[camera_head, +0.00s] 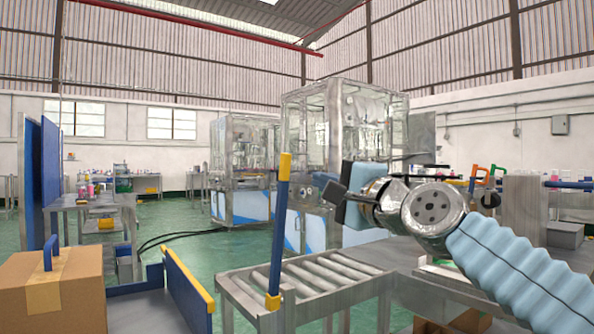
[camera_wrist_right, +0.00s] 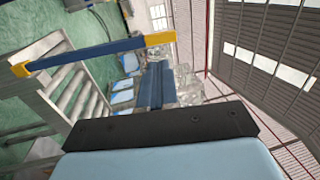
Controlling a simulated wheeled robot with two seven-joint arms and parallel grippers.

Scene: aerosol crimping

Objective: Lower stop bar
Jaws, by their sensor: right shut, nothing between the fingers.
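The stop bar (camera_head: 280,230) is a blue bar with yellow ends. It stands nearly upright at the near end of the roller conveyor (camera_head: 262,312). In the right wrist view the stop bar (camera_wrist_right: 95,52) crosses the upper left, apart from the dark block of my gripper. My right gripper (camera_head: 331,194) is shut and empty, to the right of the bar's upper half, with a visible gap between them in the head view. Its arm comes in from the lower right. My left gripper is not in view.
A cardboard box (camera_head: 60,295) sits at the lower left, beside a blue panel with a yellow edge (camera_head: 188,280). Glass-walled machines (camera_head: 345,130) stand behind the conveyor. A workbench (camera_head: 95,205) stands at the left. The conveyor rollers (camera_head: 320,275) are bare.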

